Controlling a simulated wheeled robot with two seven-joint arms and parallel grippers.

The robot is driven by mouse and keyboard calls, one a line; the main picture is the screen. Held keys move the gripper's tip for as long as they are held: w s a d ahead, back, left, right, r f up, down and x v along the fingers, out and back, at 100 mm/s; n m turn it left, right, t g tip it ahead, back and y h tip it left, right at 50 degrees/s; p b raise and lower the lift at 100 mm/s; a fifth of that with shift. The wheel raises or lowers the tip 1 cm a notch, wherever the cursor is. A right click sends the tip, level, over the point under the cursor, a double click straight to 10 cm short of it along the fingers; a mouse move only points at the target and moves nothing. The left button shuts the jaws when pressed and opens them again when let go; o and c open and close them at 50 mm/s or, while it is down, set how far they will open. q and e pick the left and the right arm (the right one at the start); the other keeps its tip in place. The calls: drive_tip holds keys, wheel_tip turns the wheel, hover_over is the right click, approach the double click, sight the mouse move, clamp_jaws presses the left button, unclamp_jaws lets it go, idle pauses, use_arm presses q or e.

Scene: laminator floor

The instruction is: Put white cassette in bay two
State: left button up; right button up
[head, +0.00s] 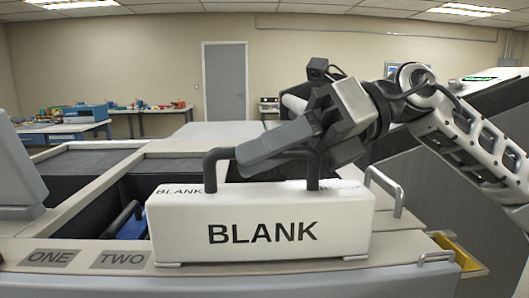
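The white cassette (185,225) is a long box marked BLANK, with a dark arched handle (211,172) on top. It stands level across the front edge of the bay unit, right of the TWO label (122,260). I cannot tell whether its underside touches the ledge. My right gripper (265,152) is at the handle from above and the right, its grey finger overlapping the crossbar. The finger hides how the bar lies between the fingers. Behind the TWO label is a dark bay, partly hidden by the cassette. My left gripper is out of view.
A blue object (133,228) with a dark handle sits in the bay behind the TWO label. A pale divider (95,192) separates it from the bay on the left. The ONE label (50,258) is on the front ledge. A yellow bin (455,250) is low at right.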

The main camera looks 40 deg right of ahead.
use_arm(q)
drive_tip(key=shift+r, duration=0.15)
